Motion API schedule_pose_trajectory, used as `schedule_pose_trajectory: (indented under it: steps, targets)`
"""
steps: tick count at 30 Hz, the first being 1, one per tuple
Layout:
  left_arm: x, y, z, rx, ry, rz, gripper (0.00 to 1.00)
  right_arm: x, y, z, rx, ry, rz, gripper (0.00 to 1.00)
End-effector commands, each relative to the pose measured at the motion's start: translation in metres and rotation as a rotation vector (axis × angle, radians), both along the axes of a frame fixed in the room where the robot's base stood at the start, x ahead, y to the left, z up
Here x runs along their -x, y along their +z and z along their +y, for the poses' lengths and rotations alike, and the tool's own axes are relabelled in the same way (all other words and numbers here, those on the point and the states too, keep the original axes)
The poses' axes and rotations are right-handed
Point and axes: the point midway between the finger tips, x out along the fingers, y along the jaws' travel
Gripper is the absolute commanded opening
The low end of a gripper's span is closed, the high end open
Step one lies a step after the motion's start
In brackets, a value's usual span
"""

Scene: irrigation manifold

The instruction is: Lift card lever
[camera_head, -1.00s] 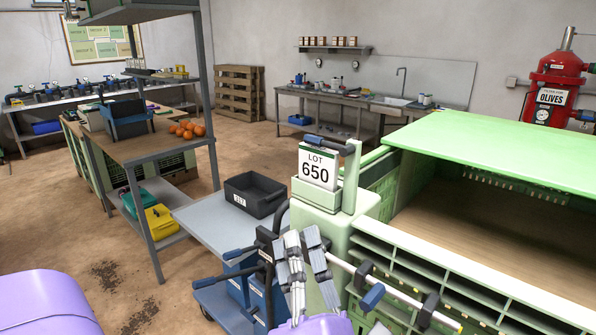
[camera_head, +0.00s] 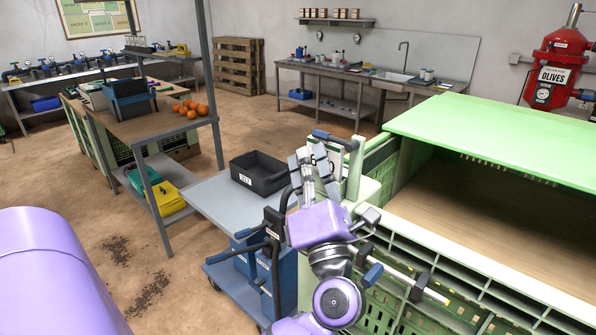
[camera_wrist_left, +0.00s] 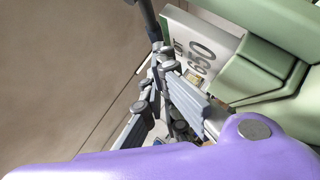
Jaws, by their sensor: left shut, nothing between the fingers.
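The card lever (camera_head: 354,168) is a pale green upright arm with a dark blue grip (camera_head: 330,137) across its top. It stands on the green cabinet's raised post. The white LOT 650 card is mostly hidden behind my left gripper in the head view; it shows clearly in the wrist view (camera_wrist_left: 203,50), beside a green holder (camera_wrist_left: 260,65). My left gripper (camera_head: 309,160) points up, just in front of the card and below the grip. Its grey fingers are shut and empty. They appear close to the card's lower edge in the wrist view; contact cannot be told. My right gripper is out of view.
The green cabinet (camera_head: 490,135) with an open bay fills the right. A horizontal rod with dark clamps (camera_head: 420,287) runs along its front. A blue trolley (camera_head: 235,212) with a black bin (camera_head: 260,174) stands left of the post. Open floor lies further left.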

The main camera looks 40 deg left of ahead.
Motion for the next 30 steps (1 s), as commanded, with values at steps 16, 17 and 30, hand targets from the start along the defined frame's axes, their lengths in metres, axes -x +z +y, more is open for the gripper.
schedule_pose_trajectory:
  steps: [16, 17, 30]
  targets:
    - [-0.0011, 0.0007, 0.0011, -0.026, 0.001, 0.002, 0.0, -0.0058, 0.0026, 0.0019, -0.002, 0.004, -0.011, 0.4]
    - [-0.0012, 0.0011, 0.0013, -0.035, 0.001, 0.001, 0.0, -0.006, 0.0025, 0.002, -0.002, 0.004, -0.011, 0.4]
    - [-0.0014, 0.0062, 0.0037, -0.105, 0.0, -0.005, 0.0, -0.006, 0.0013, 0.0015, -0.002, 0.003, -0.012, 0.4]
